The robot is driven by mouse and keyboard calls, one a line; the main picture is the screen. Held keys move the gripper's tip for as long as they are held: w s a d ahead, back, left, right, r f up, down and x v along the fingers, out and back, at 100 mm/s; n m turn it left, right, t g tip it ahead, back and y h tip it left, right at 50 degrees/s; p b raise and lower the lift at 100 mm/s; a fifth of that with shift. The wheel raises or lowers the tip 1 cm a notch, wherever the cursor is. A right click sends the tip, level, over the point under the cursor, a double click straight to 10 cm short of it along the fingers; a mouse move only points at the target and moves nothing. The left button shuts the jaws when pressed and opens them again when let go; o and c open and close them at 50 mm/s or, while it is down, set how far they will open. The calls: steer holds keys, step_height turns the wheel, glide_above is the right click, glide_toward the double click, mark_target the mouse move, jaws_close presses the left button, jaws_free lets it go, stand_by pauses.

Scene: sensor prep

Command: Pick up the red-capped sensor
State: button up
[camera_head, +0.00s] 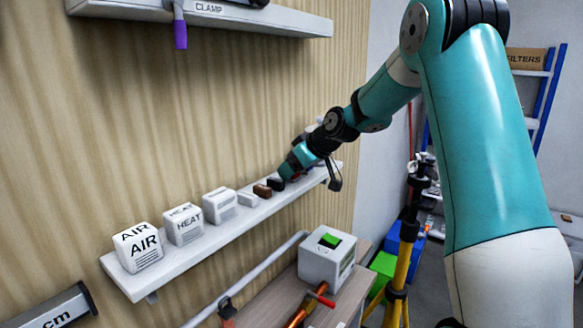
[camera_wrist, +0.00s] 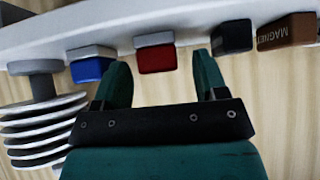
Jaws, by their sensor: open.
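The red-capped sensor (camera_wrist: 156,58) is a small block with a red cap and a pale grey body. It sits on the white shelf (camera_wrist: 120,22) in the wrist view. My gripper (camera_wrist: 160,62) is open, with one dark green finger on each side of the red cap. There are visible gaps between the cap and the fingers, and nothing is held. In the head view my gripper (camera_head: 288,168) is at the far end of the wall shelf (camera_head: 190,250) and mostly hides the sensor.
A blue-capped sensor (camera_wrist: 90,68) stands just left of the left finger. A black block (camera_wrist: 232,37) is close by the right finger, with a brown block (camera_wrist: 288,32) beyond. A ribbed stack (camera_wrist: 42,125) stands at far left. White AIR (camera_head: 138,248) and HEAT (camera_head: 184,224) boxes occupy the near shelf.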

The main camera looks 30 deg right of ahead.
steer(key=shift+w+f, duration=0.2)
steer(key=shift+f, duration=0.05)
steer(key=c, duration=1)
steer(key=shift+r, duration=0.1)
